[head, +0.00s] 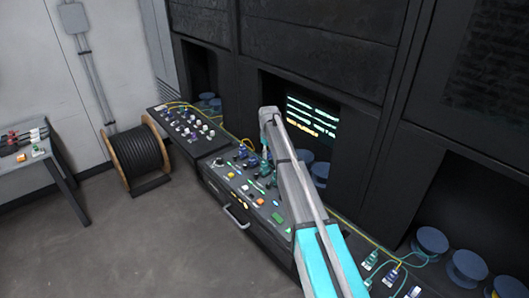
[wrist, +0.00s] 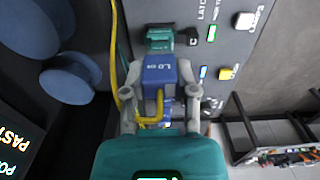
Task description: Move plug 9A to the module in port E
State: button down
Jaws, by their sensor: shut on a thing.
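In the wrist view my gripper (wrist: 160,93) has its two grey fingers on either side of a blue plug body (wrist: 160,71) and is shut on it. White lettering on it looks like "LO 09", though it is small. A yellow cable (wrist: 152,121) loops at its near end. A teal block (wrist: 160,39) sits on the grey panel just beyond the blue body; I cannot tell whether they touch. In the head view my gripper (head: 266,157) is small above the middle console, and its plug cannot be made out. Neither the 9A label nor port E is readable.
The console (head: 212,171) holds several small connectors, buttons and lights. Blue spools (head: 319,172) stand in the recess behind it, near a lit screen (head: 312,115). A yellow cable (wrist: 118,60) runs beside my gripper. A cable drum (head: 140,155) stands on open floor at left.

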jog(key=shift+s+d, duration=4.15)
jog(key=shift+s, duration=1.7)
notch_tip(320, 180, down, 6)
jog(key=b, duration=0.6)
jog(key=shift+f, duration=0.15)
jog(key=shift+w+f+b, duration=0.1)
jog(key=shift+f+b, duration=0.45)
jog(key=shift+b, duration=0.15)
jog(key=shift+c, duration=1.5)
grip_release()
